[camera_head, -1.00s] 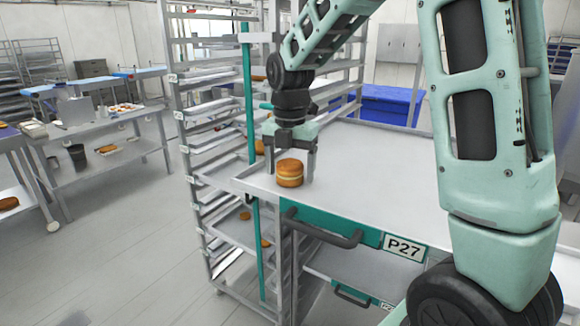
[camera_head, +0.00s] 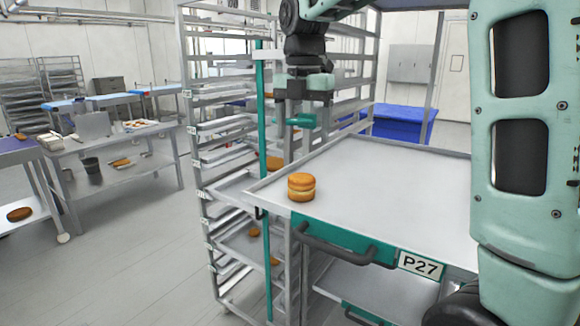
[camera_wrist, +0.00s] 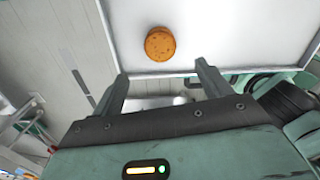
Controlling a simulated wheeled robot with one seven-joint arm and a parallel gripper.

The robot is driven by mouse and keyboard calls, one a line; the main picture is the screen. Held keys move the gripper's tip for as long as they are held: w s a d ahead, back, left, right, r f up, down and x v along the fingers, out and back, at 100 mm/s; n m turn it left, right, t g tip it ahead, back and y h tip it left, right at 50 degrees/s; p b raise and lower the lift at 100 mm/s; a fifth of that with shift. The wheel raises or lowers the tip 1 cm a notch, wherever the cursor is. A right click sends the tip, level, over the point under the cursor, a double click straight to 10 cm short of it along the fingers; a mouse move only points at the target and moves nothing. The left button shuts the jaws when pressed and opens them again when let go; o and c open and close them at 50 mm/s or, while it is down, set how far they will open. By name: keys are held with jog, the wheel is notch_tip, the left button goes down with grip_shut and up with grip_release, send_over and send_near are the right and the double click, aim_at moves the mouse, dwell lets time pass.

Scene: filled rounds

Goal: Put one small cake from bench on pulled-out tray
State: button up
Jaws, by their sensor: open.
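A small round cake (camera_head: 301,187), golden brown with a pale cream layer, stands upright near the front left corner of a flat grey surface (camera_head: 385,190) with a raised rim, above a green front marked P27. My gripper (camera_head: 302,122) is open and empty, raised above and behind the cake, apart from it. In the wrist view the cake (camera_wrist: 160,44) lies beyond the open fingertips (camera_wrist: 160,68), near the surface's rim. Trays (camera_head: 240,190) stick out of the rack just left of this surface; I cannot tell which one is the pulled-out tray.
A tall metal rack (camera_head: 199,180) with a green upright (camera_head: 262,170) stands close on the left. Some of its trays hold brown cakes (camera_head: 274,162). A dark handle (camera_head: 330,245) juts from the front. A blue bin (camera_head: 395,124) stands behind. The P27 surface is otherwise clear.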

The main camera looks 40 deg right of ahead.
jog(key=s+a+f+m, duration=0.5)
jog(key=s+a+f, duration=0.2)
jog(key=a, duration=0.4)
jog(key=s+a+f+m, duration=0.5)
jog(key=s+a+f, duration=0.15)
jog(key=a, duration=0.45)
jog(key=s+a+f+m, duration=0.2)
jog(key=s+f+m, duration=0.3)
jog(key=s, duration=0.5)
jog(key=shift+s+a+f+m+y, duration=0.25)
jog(key=shift+s+m+y, duration=0.1)
jog(key=shift+m, duration=0.15)
notch_tip(320, 180, down, 4)
jog(key=b, duration=0.4)
jog(key=shift+f, duration=0.1)
